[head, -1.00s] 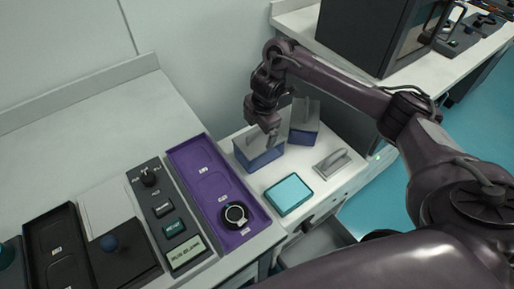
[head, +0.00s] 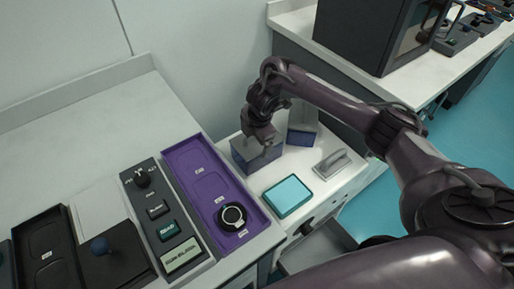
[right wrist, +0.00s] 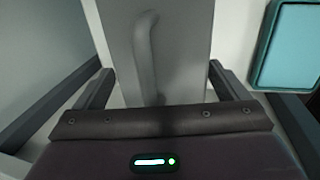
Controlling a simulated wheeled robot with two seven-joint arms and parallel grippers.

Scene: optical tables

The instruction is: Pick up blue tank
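A blue tank (head: 245,160) with a grey top stands on the white side table. My right gripper (head: 262,140) is directly over it, pointing down, and hides part of its top. In the right wrist view, a grey surface with a raised handle (right wrist: 146,45) lies between the fingers of my right gripper (right wrist: 161,68). The fingers are spread apart, one on each side; I cannot tell if they touch it. A second blue tank with a grey top (head: 301,137) stands just behind to the right, partly hidden by my arm. My left gripper is not in view.
A teal-topped box (head: 288,195) and a grey handled tool (head: 333,163) lie on the same table in front and to the right. A purple tray (head: 205,185) with a round black dial (head: 231,216) and a control panel (head: 160,215) are at left.

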